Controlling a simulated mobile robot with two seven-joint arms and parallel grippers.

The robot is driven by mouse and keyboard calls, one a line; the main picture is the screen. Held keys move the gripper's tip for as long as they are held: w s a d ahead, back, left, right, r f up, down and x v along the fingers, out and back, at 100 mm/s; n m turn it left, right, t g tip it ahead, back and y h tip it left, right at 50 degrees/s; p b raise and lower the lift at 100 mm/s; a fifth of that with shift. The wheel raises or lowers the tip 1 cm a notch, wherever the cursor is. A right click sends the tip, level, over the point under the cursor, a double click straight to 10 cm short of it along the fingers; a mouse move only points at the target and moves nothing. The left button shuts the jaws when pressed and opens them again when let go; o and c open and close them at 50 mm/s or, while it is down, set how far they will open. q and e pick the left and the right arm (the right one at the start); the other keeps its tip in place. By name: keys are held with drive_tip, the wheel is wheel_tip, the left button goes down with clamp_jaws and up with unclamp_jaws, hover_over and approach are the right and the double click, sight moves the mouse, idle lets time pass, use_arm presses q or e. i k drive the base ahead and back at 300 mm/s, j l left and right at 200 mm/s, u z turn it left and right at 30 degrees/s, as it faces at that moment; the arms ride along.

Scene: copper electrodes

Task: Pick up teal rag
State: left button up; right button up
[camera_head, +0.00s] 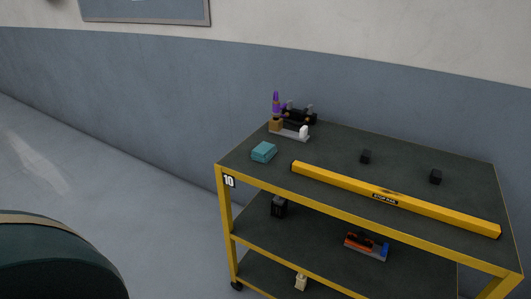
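The teal rag (264,152) lies as a small folded block on the dark top shelf of the yellow-framed cart (335,140), near its left front edge. It sits left of the long yellow bar and in front of a small cluster of items. Neither of my grippers shows in the head view.
A yellow bar (390,198) lies along the cart's front edge. A grey tray (289,135) with small items, a purple bottle (276,103) and a black device (299,116) stand behind the rag. Two black blocks (365,157) sit farther right. Floor (120,190) left of the cart is clear.

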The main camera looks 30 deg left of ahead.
sight(263, 153)
drive_tip(key=i+j+z, duration=0.1)
drive_tip(key=j+z, duration=0.3)
drive_tip(key=j, duration=0.6)
drive_tip(key=j+z, duration=0.35)
drive_tip(key=j, duration=0.6)
drive_tip(key=k, duration=0.05)
